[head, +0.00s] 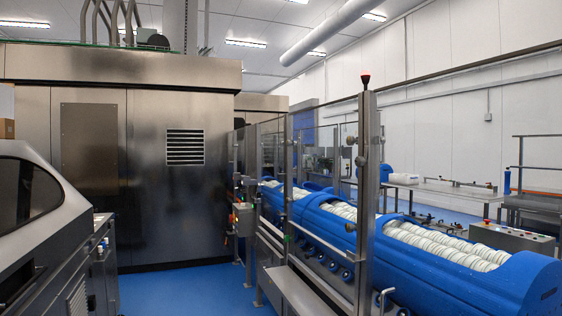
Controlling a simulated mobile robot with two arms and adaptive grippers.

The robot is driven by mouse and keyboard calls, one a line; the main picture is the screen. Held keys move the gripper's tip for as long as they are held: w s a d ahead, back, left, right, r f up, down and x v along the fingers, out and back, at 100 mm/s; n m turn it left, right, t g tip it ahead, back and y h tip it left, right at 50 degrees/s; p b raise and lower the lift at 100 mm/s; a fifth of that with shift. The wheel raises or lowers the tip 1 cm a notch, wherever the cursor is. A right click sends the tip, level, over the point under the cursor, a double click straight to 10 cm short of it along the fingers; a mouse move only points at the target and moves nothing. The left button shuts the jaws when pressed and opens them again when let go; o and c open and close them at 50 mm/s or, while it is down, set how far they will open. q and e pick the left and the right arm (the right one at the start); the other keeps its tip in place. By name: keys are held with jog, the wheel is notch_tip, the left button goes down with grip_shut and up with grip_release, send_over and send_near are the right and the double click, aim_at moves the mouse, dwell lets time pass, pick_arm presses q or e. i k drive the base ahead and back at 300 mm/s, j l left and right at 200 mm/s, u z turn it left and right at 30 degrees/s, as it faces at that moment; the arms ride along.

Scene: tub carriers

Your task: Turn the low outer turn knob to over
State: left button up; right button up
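Neither of my grippers is in view. Small dark knobs show on the near steel post of the guard frame: an upper knob (350,140) and a lower knob (349,228). Both are small here, and I cannot tell which way they are turned. I also cannot tell whether the lower one is the low outer turn knob. More small fittings (101,246) show on the side of the grey machine at the left, too small to make out.
Blue tub carriers (430,262) filled with white rolls run along the right behind the guard frame (366,200). A button panel (512,237) stands at the far right. A steel cabinet (150,190) closes the back. Blue floor (190,290) is clear between the left machine and the frame.

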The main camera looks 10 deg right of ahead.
aim_at(360, 160)
jog(key=i+j, duration=0.15)
jog(key=i, duration=0.35)
jog(key=i+j, duration=0.15)
jog(key=i, duration=0.4)
jog(key=i+j, duration=0.1)
jog(key=i, duration=0.4)
